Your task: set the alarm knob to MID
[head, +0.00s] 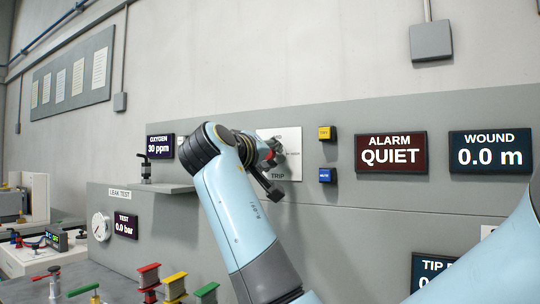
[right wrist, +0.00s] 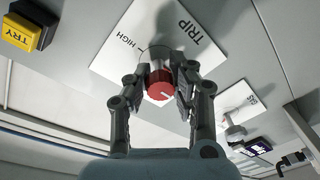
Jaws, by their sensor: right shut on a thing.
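The red alarm knob (right wrist: 160,86) sits on a white plate (right wrist: 130,40) lettered TRIP and HIGH in the right wrist view. A small white mark shows on its face, but I cannot tell for certain which label it points to. My right gripper (right wrist: 162,82) is shut on the knob, with one finger on each side. In the head view the right gripper (head: 270,163) is at the white plate (head: 290,147) lettered TRIP, and my arm hides much of it. The ALARM display (head: 390,153) reads QUIET. My left gripper is not in view.
A yellow button (head: 326,133) and a blue button (head: 327,175) are right of the plate. The WOUND display (head: 490,152) reads 0.0 m. The OXYGEN display (head: 160,147) and a ledge (head: 153,188) are to the left.

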